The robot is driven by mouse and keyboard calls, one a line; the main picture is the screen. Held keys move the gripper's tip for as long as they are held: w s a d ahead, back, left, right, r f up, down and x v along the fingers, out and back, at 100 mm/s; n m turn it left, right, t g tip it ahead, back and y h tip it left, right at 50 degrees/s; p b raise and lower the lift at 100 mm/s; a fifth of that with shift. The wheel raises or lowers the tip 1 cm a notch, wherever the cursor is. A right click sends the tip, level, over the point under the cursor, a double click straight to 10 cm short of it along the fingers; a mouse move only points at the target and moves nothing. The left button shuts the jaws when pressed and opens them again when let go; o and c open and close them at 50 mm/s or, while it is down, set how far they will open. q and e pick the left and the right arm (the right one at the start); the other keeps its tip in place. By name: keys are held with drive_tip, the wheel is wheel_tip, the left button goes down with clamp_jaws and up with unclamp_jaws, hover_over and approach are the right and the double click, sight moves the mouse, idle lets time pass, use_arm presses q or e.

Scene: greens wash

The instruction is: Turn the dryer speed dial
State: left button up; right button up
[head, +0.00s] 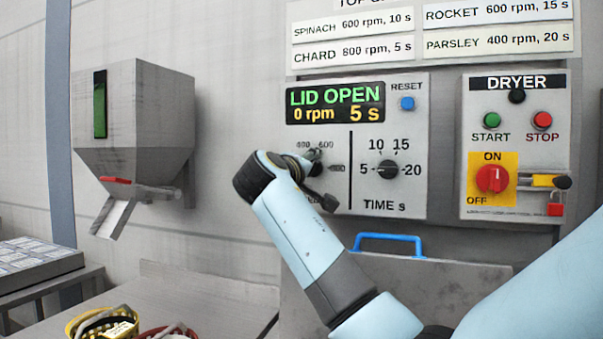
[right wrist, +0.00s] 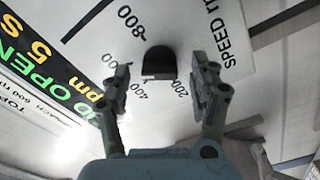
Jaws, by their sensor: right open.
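The black speed dial (right wrist: 160,62) shows in the right wrist view on a pale panel, with numbers such as 200, 400 and 800 around it. My right gripper (right wrist: 162,74) is open, with one finger on each side of the dial and visible gaps between. In the head view my right gripper (head: 319,178) is at the left half of the control panel (head: 357,208) and hides most of the speed dial. Whether the fingers reach past the dial's face is hard to tell. My left gripper is not in view.
The dryer switch box (head: 515,145) is further right. A blue handle (head: 388,240) is below. A grey dispenser (head: 134,110) hangs at left.

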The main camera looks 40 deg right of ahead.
drive_tip(key=v, duration=1.1)
drive_tip(key=shift+s+a+f, duration=0.1)
drive_tip(key=shift+a, duration=0.05)
